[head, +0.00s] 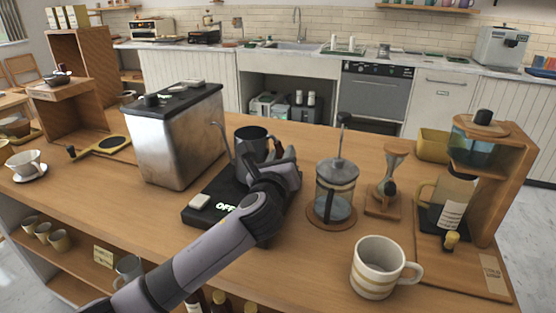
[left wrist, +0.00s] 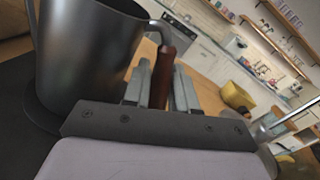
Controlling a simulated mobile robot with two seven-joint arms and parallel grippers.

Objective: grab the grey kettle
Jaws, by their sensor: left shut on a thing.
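The grey kettle (head: 252,143) stands upright over the black scale (head: 203,211) on the wooden counter, its thin spout to the left. I cannot tell if it touches the scale. My left gripper (head: 284,162) is at the kettle's right side. In the left wrist view the kettle (left wrist: 88,55) fills the left part. Its red-brown handle (left wrist: 164,75) runs between the two fingers of my left gripper (left wrist: 163,85), which are shut on it. In the head view my gripper hides the handle. My right gripper is in neither view.
A French press (head: 336,190) stands close to the right of my gripper, with an hourglass-shaped item (head: 389,178) beyond it. A striped mug (head: 380,268) is at the front right. A large steel machine (head: 178,135) stands left of the kettle.

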